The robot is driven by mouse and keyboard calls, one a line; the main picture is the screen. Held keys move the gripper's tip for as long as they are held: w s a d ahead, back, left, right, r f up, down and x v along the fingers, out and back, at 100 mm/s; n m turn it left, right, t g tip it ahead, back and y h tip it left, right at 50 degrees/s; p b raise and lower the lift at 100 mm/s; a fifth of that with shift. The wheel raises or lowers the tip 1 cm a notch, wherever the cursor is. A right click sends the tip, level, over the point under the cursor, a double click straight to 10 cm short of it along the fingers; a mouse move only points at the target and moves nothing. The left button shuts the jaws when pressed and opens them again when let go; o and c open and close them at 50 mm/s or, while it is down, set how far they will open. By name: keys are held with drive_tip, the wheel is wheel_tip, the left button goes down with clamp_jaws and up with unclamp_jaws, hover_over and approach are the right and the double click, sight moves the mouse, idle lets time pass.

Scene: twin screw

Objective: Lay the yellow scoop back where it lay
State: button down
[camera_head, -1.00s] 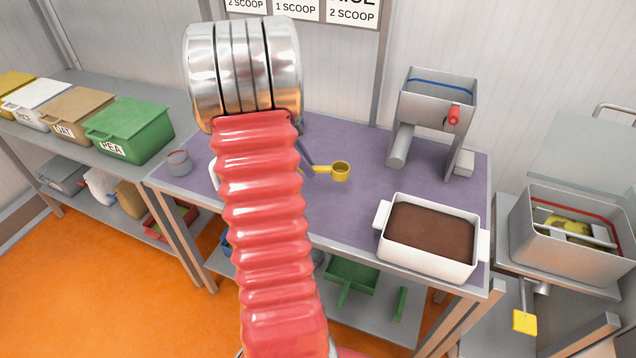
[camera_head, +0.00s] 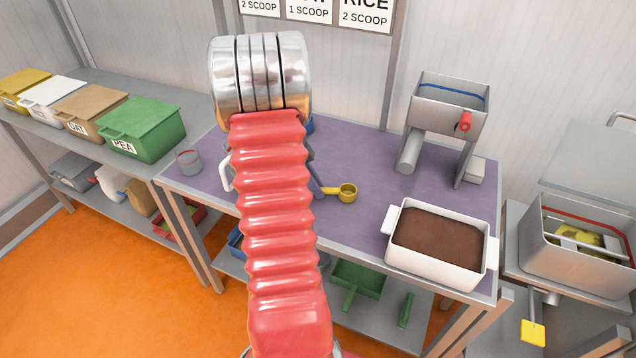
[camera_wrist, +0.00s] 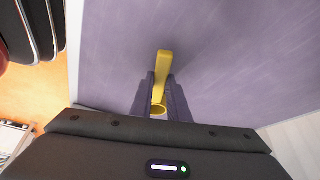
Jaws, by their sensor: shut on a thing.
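The yellow scoop (camera_head: 347,193) shows in the head view over the purple table top (camera_head: 368,160), just right of my red arm. Its cup points right and its handle runs left to my dark fingers (camera_head: 315,181). In the wrist view the scoop (camera_wrist: 164,64) sits between the two fingers of my gripper (camera_wrist: 161,88), which is shut on it. The purple surface lies beyond it. I cannot tell whether the scoop touches the table or hangs a little above it. My arm hides part of the table behind it.
A white tub of brown material (camera_head: 440,270) stands at the table's front right. A grey hopper machine (camera_head: 447,108) stands behind it. A grey cup (camera_head: 189,162) is at the left edge, and a white handle (camera_head: 226,172) shows beside my arm. The table middle is clear.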

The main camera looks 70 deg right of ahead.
drive_tip(key=c, duration=1.7)
unclamp_jaws()
drive_tip(key=v, duration=1.2)
